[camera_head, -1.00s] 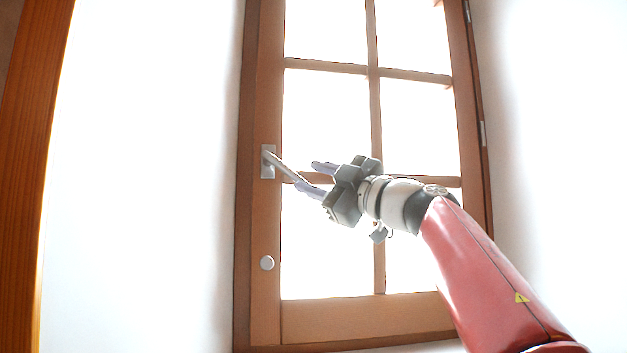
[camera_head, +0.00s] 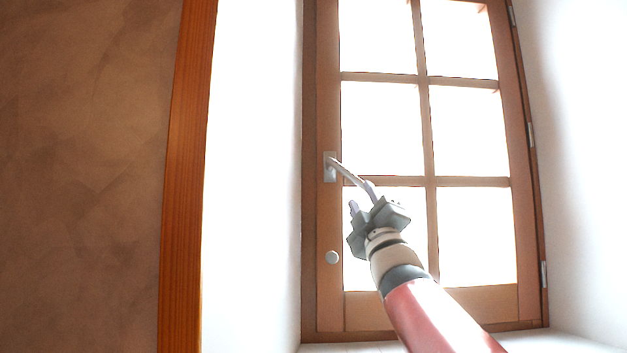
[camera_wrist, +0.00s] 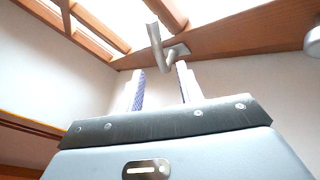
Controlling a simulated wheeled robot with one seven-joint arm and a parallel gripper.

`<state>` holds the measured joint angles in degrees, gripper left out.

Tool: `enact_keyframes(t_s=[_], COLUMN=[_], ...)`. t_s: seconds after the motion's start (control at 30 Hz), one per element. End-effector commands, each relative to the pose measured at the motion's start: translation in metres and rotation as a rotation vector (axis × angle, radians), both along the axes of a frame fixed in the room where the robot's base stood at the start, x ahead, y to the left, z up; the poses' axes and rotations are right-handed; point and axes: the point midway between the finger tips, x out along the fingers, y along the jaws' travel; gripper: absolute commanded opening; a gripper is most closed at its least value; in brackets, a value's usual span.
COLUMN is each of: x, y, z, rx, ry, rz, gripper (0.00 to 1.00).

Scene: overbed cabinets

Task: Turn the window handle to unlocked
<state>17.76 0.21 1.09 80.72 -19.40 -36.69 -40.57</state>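The window handle (camera_head: 347,172) is a grey metal lever on a small plate at the left side of the wooden window frame. It slants down to the right from its plate. My gripper (camera_head: 362,198) is at the lower end of the lever, with its fingers apart and pointing up. In the head view the lever's end overlaps the right finger; I cannot tell if they touch. In the wrist view the handle (camera_wrist: 158,47) shows just beyond the gap between my two fingertips (camera_wrist: 161,72). Nothing is gripped.
A round knob (camera_head: 332,257) sits on the frame below the handle, also at the right edge of the wrist view (camera_wrist: 313,40). The window (camera_head: 430,130) is closed in a deep white recess. A wooden post (camera_head: 187,180) and brown wall stand to the left.

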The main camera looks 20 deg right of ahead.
Motion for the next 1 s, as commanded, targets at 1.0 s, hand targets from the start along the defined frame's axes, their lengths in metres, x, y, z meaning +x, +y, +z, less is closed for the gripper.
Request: enact_keyframes(t_s=[1.0], x=[0.056], y=[-0.005], z=[0.052], rx=[0.0], ry=[0.001], rz=[-0.016], gripper=[0.27])
